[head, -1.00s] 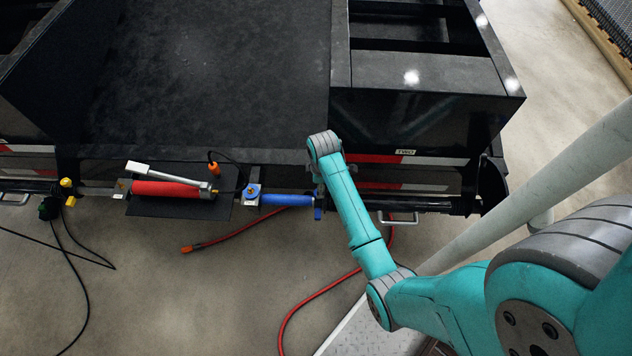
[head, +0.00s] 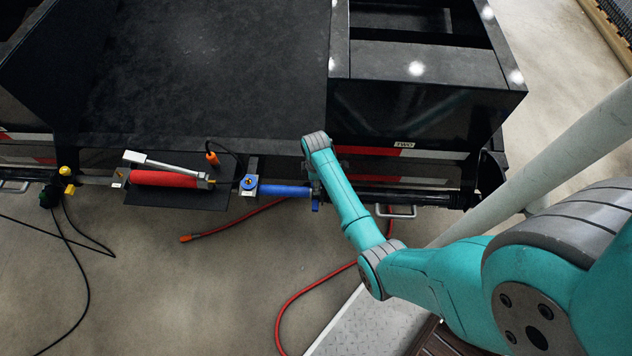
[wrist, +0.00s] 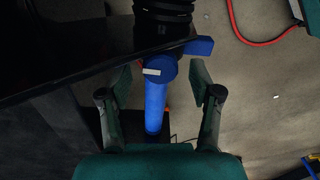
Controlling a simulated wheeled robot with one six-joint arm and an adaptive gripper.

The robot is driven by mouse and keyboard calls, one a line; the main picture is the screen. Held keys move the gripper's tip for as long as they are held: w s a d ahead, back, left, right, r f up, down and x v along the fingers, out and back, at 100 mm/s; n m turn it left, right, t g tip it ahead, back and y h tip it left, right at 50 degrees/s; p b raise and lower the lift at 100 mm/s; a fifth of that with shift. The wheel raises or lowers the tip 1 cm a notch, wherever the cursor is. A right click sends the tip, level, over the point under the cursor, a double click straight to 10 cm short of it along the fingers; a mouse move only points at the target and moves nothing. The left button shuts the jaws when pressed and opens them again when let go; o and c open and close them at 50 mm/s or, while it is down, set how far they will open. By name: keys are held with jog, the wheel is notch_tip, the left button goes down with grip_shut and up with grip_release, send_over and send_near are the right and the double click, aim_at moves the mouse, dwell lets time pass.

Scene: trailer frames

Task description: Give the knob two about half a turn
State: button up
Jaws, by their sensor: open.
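A round blue knob face with a white mark (wrist: 168,68) is in the middle of the wrist view, at the end of a blue cylinder (wrist: 155,108). A blue tab (wrist: 199,46) sticks out at its upper right. My gripper (wrist: 161,72) is open, with one finger on each side of the knob and visible gaps. Contact does not show. In the head view the blue cylinder (head: 285,191) lies along the trailer's edge, and my wrist covers its right end. A TWO label (head: 403,145) is on the trailer frame above right.
A red cylinder (head: 165,179) with a grey lever lies on a dark plate to the left. A blue block with an orange top (head: 249,183) adjoins the blue cylinder. A red hose (head: 290,297) and black cables (head: 75,235) lie on the floor. The black trailer frame (head: 420,108) rises behind.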

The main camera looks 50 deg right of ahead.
jog(key=shift+f, duration=0.3)
jog(key=c, duration=1.1)
jog(key=shift+m, duration=1.6)
jog(key=shift+c, duration=0.2)
jog(key=o, duration=1.1)
jog(key=shift+o, duration=0.2)
notch_tip(320, 180, up, 12)
